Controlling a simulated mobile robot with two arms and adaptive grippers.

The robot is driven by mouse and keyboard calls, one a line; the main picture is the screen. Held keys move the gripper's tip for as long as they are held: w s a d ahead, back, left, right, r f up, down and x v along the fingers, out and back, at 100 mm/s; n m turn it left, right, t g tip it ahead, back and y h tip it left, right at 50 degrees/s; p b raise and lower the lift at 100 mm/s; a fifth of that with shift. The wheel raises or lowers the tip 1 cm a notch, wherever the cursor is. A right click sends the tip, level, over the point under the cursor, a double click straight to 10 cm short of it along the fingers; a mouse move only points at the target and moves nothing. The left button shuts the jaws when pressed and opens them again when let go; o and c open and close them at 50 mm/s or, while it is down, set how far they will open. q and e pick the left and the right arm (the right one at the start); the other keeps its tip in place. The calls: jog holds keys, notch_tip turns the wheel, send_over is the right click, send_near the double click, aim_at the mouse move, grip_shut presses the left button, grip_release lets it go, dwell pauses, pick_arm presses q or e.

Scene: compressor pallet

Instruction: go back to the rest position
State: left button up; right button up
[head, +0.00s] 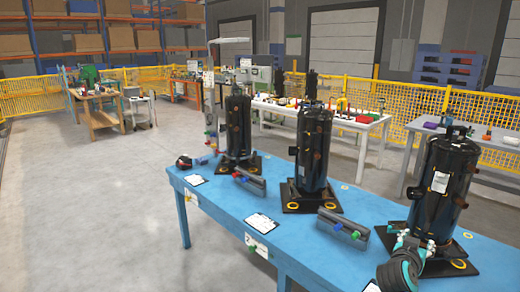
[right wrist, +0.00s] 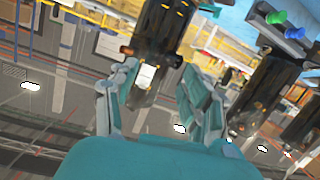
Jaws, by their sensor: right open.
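My right gripper (head: 408,240) is in the head view at the lower right, in front of the lower part of the nearest black compressor (head: 440,190). In the right wrist view, its two teal fingers (right wrist: 158,90) stand apart with nothing held between them. That tilted, upside-down view shows a black compressor (right wrist: 158,45) with a white label beyond the fingers. I cannot tell from the pictures how far the fingertips are from it. My left gripper is in neither view.
A blue table (head: 228,212) carries the compressors, including a middle one (head: 312,150) and a far one (head: 238,125). Grey blocks with coloured knobs (head: 343,229) and clipboards (head: 262,222) lie along its front edge. Open grey floor (head: 100,210) is at left; yellow fencing (head: 470,95) is behind.

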jog(key=s+a+f+n+g+y, duration=0.2)
jog(key=s+a+f+n+y, duration=0.1)
jog(key=s+a+f, duration=0.45)
jog(key=s+a+f+n+g+y, duration=0.1)
jog(key=s+a+f+n+y, duration=0.2)
jog(key=s+f, duration=0.7)
jog(key=s+a+f+n+g+y, duration=0.1)
jog(key=s+a+n+g+y, duration=0.15)
jog(key=s+a, duration=0.6)
jog(key=s+a+f+n+g+y, duration=0.1)
jog(key=s+a+g+y, duration=0.3)
jog(key=s, duration=0.8)
notch_tip(320, 180, down, 25)
jog(key=h, duration=0.1)
jog(key=s+d+f, duration=0.2)
jog(key=s+f, duration=1.5)
jog(key=shift+s+d+f+n, duration=0.15)
jog(key=shift+s+d+n, duration=0.05)
jog(key=shift+d+n, duration=0.15)
